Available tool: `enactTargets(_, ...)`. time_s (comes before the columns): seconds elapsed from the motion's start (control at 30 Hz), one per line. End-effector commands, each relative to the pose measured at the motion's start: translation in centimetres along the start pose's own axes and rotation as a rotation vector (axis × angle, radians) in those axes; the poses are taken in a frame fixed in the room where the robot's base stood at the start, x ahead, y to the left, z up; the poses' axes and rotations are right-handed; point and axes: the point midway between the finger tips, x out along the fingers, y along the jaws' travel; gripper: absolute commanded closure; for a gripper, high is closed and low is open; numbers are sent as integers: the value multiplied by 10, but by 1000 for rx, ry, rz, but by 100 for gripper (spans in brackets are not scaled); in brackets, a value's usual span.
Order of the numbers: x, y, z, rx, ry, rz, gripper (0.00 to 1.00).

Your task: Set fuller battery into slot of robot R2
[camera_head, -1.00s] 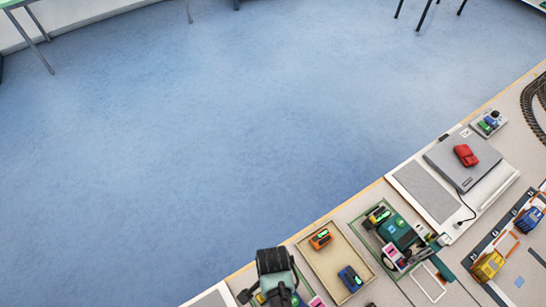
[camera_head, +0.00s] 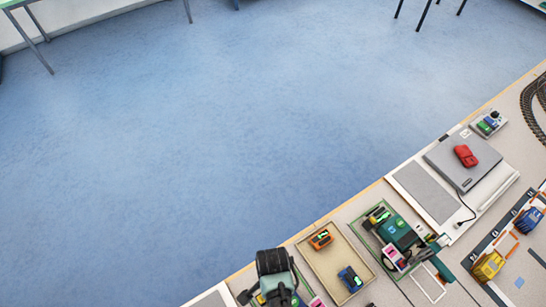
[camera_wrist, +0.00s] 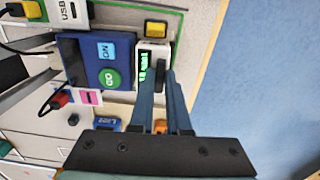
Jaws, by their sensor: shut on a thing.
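My gripper (camera_wrist: 166,82) is shut on a white battery (camera_wrist: 143,58) with a lit green display and a dark end at the fingertips. The battery is at the right side of a robot with a dark blue body (camera_wrist: 77,62) marked ON and GO. I cannot tell whether it sits in a slot. In the head view my gripper is hidden by my arm over that robot, at the bottom edge. An orange battery (camera_head: 321,239) and a blue battery (camera_head: 350,279) lie in a tan tray (camera_head: 329,260). No R2 label is legible.
A teal robot (camera_head: 398,232) stands right of the tray. A yellow block (camera_wrist: 156,28) lies just past the held battery. A grey laptop (camera_head: 445,165) carries a red car (camera_head: 466,155). Blue floor (camera_head: 180,150) lies open beyond the table edge.

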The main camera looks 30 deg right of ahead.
Motion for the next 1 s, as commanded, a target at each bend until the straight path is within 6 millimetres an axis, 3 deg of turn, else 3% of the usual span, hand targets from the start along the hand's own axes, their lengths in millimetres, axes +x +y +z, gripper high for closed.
enactTargets(1.0, 16, -1, 0, 0, 0, -1, 100)
